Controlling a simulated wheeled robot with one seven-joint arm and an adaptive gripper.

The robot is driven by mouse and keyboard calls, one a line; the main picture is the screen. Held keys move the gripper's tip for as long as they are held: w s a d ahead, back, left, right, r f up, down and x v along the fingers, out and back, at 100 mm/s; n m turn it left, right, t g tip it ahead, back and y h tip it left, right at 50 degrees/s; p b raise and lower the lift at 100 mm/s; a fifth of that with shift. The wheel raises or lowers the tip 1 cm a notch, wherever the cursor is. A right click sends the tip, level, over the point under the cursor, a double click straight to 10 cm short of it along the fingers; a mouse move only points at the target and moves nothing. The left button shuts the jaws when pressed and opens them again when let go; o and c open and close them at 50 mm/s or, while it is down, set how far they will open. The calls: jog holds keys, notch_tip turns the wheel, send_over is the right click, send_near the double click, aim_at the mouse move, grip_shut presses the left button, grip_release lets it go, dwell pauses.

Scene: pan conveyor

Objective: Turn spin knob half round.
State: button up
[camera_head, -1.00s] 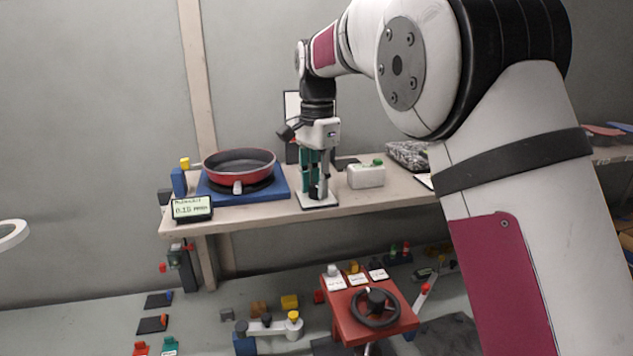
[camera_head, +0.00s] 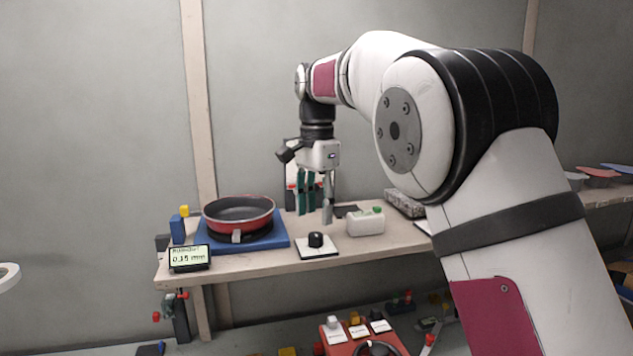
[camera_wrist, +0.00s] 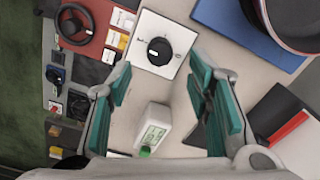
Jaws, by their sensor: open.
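The spin knob (camera_head: 316,240) is a black round knob on a white square plate (camera_head: 318,252) at the front of the bench. In the wrist view the knob (camera_wrist: 159,51) shows from above with a pale pointer mark, pointing to the left. My gripper (camera_head: 316,215) hangs above and slightly behind the knob, apart from it. In the wrist view my gripper (camera_wrist: 165,85) has its teal fingers wide apart with nothing between them touching.
A red pan (camera_head: 238,212) sits on a blue base (camera_head: 205,240) left of the knob. A small display (camera_head: 189,257) stands at the front left. A white box with a green cap (camera_head: 365,222) stands close on the right. Below is a red panel with a wheel (camera_wrist: 75,25).

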aim_at(316, 234)
notch_tip(316, 234, up, 7)
dwell(0.3)
jog(key=shift+f, duration=0.1)
jog(key=s+d+r+n+t, duration=0.1)
jog(key=s+d+n, duration=0.2)
jog(key=s+d, duration=0.4)
jog(key=s+d+r+n+t, duration=0.2)
jog(key=s+d, duration=0.2)
jog(key=s, duration=0.6)
jog(key=s+d+f+n+t, duration=0.1)
jog(key=s+d+f+n, duration=0.1)
jog(key=s+f, duration=0.5)
jog(key=s+d+f+n+t, duration=0.1)
jog(key=s+f+n, duration=0.3)
jog(key=s, duration=0.6)
notch_tip(316, 234, down, 3)
jog(key=shift+d+r, duration=0.15)
jog(key=shift+d, duration=0.5)
